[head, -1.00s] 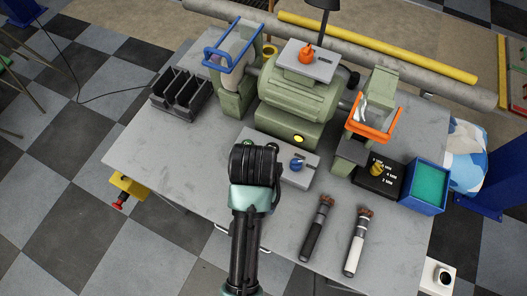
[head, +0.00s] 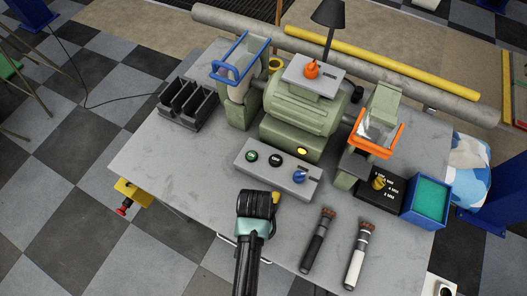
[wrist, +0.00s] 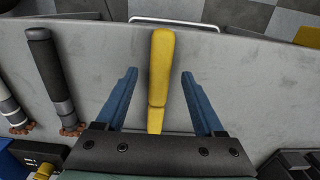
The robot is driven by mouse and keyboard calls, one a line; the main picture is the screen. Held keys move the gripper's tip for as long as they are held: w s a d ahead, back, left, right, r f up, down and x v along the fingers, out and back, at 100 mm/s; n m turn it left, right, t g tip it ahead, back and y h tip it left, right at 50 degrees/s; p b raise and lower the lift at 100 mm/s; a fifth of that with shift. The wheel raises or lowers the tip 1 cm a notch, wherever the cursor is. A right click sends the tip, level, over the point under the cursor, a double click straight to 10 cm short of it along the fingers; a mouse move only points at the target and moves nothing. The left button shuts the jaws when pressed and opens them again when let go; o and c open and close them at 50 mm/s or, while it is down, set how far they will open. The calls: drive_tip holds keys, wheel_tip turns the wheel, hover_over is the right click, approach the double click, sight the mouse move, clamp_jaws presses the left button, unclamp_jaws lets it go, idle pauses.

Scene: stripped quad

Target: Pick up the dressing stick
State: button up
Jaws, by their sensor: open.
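A yellow stick-shaped tool (wrist: 161,65) lies on the grey bench, upright in the wrist view, with a thick rounded end and a thinner part toward my palm. I take it for the dressing stick. My gripper (wrist: 159,73) is open, with one blue finger on each side of the stick and a gap on both sides. In the head view my wrist hides nearly all of the stick; a small yellow bit (head: 276,198) shows beside it. The fingers are hidden there.
A black-handled tool (head: 319,240) and a white-and-black one (head: 357,255), both with brown toothed ends, lie to the right. A switch box (head: 277,169) and green grinder (head: 302,104) stand behind.

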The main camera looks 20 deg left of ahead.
drive_tip(key=shift+f, duration=0.55)
clamp_jaws()
drive_tip(key=shift+r, duration=0.1)
